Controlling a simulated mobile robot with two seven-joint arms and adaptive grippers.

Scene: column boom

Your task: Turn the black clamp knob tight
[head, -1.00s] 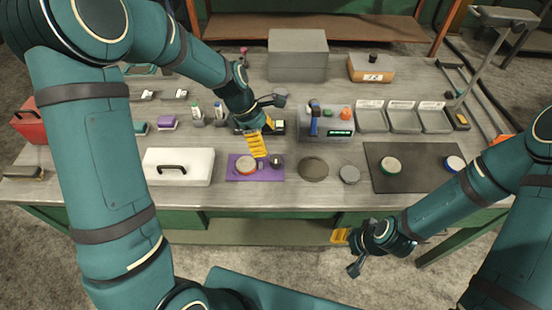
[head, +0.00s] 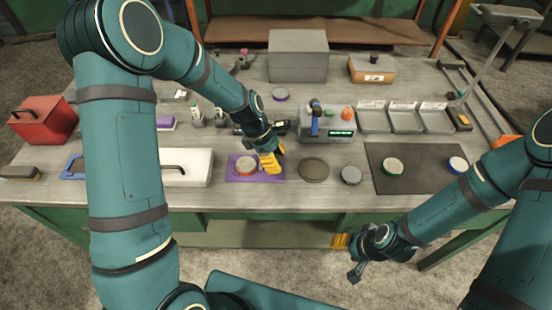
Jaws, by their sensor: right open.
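A purple plate (head: 235,175) lies at the front middle of the bench, with an orange-rimmed round disc (head: 246,165) on its left half. My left gripper (head: 271,160) is over the right half of the plate, its yellow fingers pointing down. The dark knob on that half is hidden behind the fingers, so I cannot tell whether they touch it or how far apart they are. My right gripper (head: 347,256) is open and empty, in front of the bench's front edge.
A white case (head: 190,168) stands left of the plate. A round dark pad (head: 314,169) and a grey disc (head: 351,175) lie to its right. Behind are a grey device with a display (head: 328,127) and grey trays (head: 404,121). A dark mat (head: 425,170) lies at right.

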